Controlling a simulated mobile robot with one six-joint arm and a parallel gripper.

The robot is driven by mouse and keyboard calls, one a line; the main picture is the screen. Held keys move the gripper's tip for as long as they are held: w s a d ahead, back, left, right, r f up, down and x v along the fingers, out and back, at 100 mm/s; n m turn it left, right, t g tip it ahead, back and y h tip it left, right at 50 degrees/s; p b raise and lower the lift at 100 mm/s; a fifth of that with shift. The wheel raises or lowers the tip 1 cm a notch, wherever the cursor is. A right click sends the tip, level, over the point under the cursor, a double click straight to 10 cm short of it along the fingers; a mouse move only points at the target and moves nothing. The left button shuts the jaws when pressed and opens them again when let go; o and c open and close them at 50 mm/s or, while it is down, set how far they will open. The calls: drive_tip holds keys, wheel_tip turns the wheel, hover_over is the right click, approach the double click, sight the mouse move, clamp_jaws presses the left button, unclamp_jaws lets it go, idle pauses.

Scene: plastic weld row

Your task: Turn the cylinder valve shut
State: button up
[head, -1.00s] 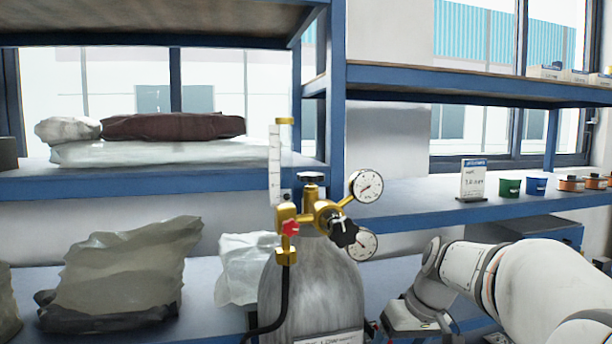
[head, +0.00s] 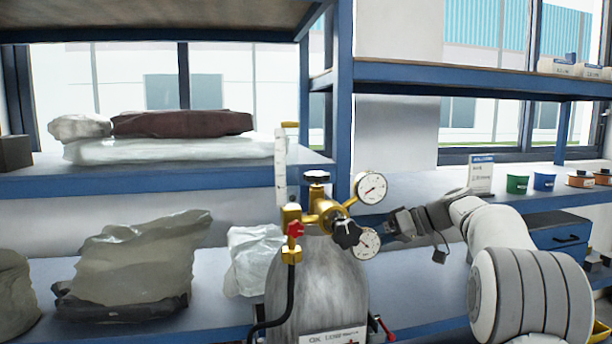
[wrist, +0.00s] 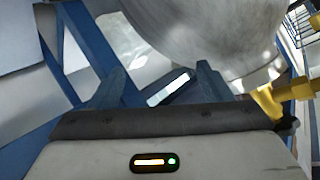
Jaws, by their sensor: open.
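A grey gas cylinder (head: 318,285) stands upright in front of the shelves, its lower part out of view. Its brass valve and regulator (head: 322,210) carry a black handwheel (head: 317,177) on top, a black knob (head: 347,234) in front and a red knob (head: 295,229) at the left. My gripper (head: 391,229) is just right of the lower gauge, below handwheel height; contact cannot be told. In the wrist view my gripper (wrist: 160,82) is open and empty, with the cylinder (wrist: 205,35) beyond it and brass fittings (wrist: 275,98) at the right. The handwheel is not clearly visible there.
An upper gauge (head: 370,187) and lower gauge (head: 367,242) stick out right of the regulator. A clear flow tube (head: 281,170) and black hose (head: 289,293) are at its left. A blue shelf post (head: 343,110) stands behind. Bags (head: 140,265) lie on the left shelf.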

drive_tip(key=s+a+r+n+g+y, duration=0.1)
drive_tip(key=a+r+n+g+y, duration=0.15)
drive_tip(key=a+r+n, duration=0.35)
drive_tip(key=n+g+y+p, duration=0.2)
drive_tip(key=n+g+y, duration=0.15)
drive_tip(key=n, duration=0.25)
approach(308, 180)
drive_tip(key=w+a, duration=0.2)
drive_tip(key=a, duration=0.1)
drive_tip(key=shift+g, duration=0.4)
drive_tip(key=a, duration=0.2)
drive_tip(key=a+p, duration=0.1)
drive_tip(key=a, duration=0.1)
drive_tip(key=s+a, duration=0.1)
drive_tip(key=a, duration=0.2)
drive_tip(key=shift+p, duration=0.3)
drive_tip(key=shift+c, duration=0.2)
drive_tip(key=c, duration=0.9)
drive_tip(key=shift+s+f+t+b, duration=0.1)
drive_tip(key=shift+f+t+b, duration=0.05)
drive_tip(key=shift+t+b, duration=0.3)
